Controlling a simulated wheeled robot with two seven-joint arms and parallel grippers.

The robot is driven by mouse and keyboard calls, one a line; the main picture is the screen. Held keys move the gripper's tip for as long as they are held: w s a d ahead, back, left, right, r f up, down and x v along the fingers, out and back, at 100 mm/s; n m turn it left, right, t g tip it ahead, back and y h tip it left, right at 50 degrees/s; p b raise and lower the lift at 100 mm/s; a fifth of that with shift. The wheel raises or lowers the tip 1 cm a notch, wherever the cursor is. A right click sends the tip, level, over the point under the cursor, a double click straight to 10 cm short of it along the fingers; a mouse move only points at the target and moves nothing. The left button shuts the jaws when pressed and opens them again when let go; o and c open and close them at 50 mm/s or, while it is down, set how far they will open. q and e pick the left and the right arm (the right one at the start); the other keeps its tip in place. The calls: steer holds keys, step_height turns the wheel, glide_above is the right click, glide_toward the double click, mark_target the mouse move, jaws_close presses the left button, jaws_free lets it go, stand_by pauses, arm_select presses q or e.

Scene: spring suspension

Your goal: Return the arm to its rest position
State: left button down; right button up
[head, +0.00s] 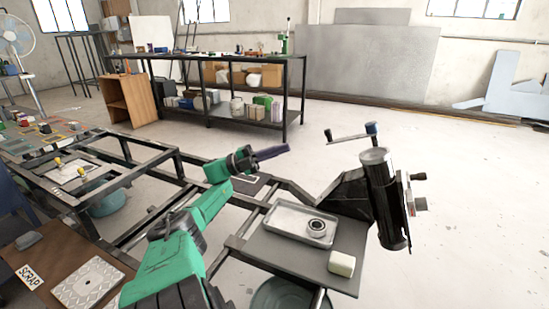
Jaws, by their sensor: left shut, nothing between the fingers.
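My left arm reaches in from the bottom left, with green links. Its gripper (272,152) points to the right and is shut with nothing held. The gripper is in the air above the black frame bench, left of a dark clamp stand (384,205) with a crank handle. The gripper is apart from the stand. My right gripper does not show.
A metal tray (283,232) with a dark ring (316,228) in it lies on a grey board (262,246). A pale block (341,263) sits at the board's front right. A shelf bench (225,57) stands behind. Open floor lies to the right.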

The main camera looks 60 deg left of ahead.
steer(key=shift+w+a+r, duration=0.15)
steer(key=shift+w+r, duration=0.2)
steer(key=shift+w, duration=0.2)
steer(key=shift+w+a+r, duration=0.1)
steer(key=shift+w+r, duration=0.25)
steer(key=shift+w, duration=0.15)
